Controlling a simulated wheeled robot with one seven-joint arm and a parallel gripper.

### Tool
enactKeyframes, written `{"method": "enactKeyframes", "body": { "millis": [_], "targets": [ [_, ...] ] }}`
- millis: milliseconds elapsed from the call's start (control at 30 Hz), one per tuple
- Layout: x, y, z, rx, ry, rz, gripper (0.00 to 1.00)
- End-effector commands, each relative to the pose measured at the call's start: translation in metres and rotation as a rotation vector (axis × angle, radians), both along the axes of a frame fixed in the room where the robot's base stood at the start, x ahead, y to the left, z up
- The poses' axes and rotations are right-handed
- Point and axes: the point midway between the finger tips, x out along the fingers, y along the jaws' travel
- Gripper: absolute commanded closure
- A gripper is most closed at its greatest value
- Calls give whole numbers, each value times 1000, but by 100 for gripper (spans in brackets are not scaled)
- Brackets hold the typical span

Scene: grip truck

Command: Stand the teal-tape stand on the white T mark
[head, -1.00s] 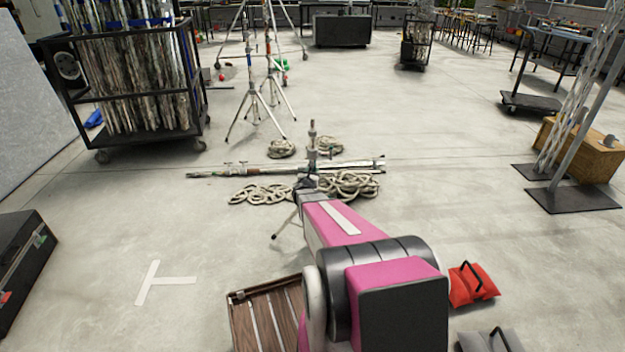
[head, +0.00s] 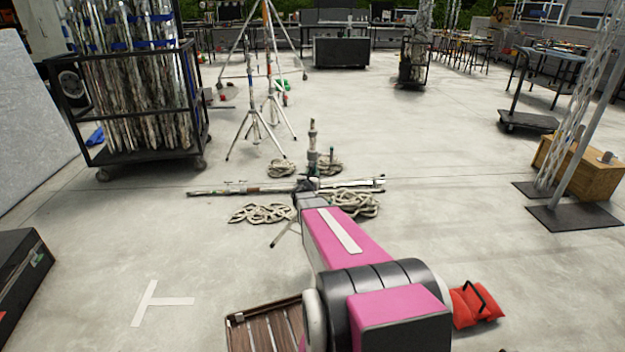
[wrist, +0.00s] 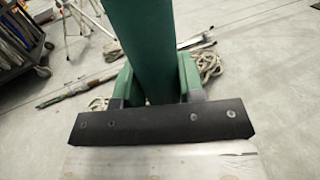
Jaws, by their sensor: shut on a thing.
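The teal-tape stand (head: 312,140) is upright in front of my arm in the head view; a thin leg shows low at left. Its post fills the middle of the wrist view as a thick green-teal tube (wrist: 145,45). My gripper (wrist: 155,98) is shut on this post, one finger on each side. In the head view my gripper (head: 308,199) is partly hidden by my pink arm. Most of the stand's base is hidden, so I cannot tell whether it touches the floor. The white T mark (head: 148,301) lies bare on the floor at lower left.
Coiled ropes (head: 262,213) and poles (head: 240,190) lie on the floor around the stand. A wooden crate (head: 270,322) is between my arm and the T mark. A black case (head: 22,265) stands left of the mark. Red sandbags (head: 477,305) lie right. Other tripods (head: 252,125) stand behind.

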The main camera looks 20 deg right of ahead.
Motion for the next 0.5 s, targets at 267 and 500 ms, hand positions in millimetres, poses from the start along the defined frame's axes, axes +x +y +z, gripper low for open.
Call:
{"method": "enactKeyframes", "body": {
  "millis": [267,500],
  "targets": [
    [-1,0,17,-5,-3,-2,100],
    [-1,0,29,-5,-3,-2,100]
  ]
}}
